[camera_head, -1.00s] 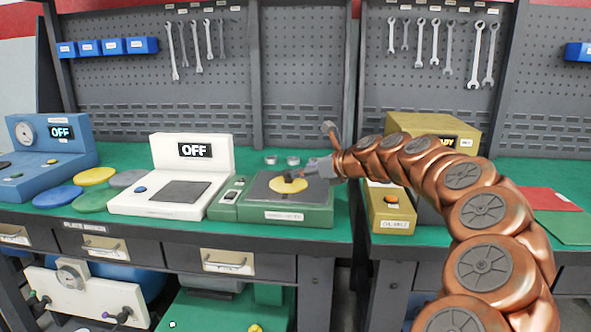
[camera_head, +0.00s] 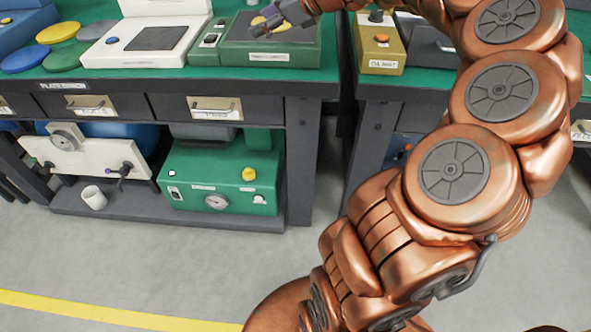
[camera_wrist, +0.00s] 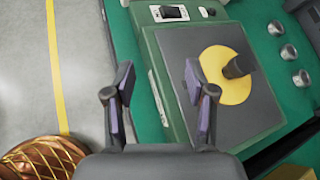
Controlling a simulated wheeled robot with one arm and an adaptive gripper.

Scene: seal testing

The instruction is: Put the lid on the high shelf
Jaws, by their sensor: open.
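A yellow disc-shaped lid with a black knob (camera_wrist: 222,84) lies on the dark top of a green tester (camera_wrist: 168,97). In the head view the lid (camera_head: 283,28) is mostly hidden behind my gripper (camera_head: 257,27). In the wrist view my gripper (camera_wrist: 158,85) is open and empty. Its fingers span the front edge of the tester, with the right finger beside the lid's near edge. The knob is to the right of both fingers, not between them. The bench's upper part is out of the head view, and I cannot pick out a high shelf.
A white device (camera_head: 140,45) and several coloured discs (camera_head: 55,33) stand to the left on the green bench. A yellow box (camera_head: 381,50) is to the right. Below, a lower shelf (camera_head: 130,209) holds a green machine (camera_head: 222,181) and white cup (camera_head: 94,198). The grey floor is clear.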

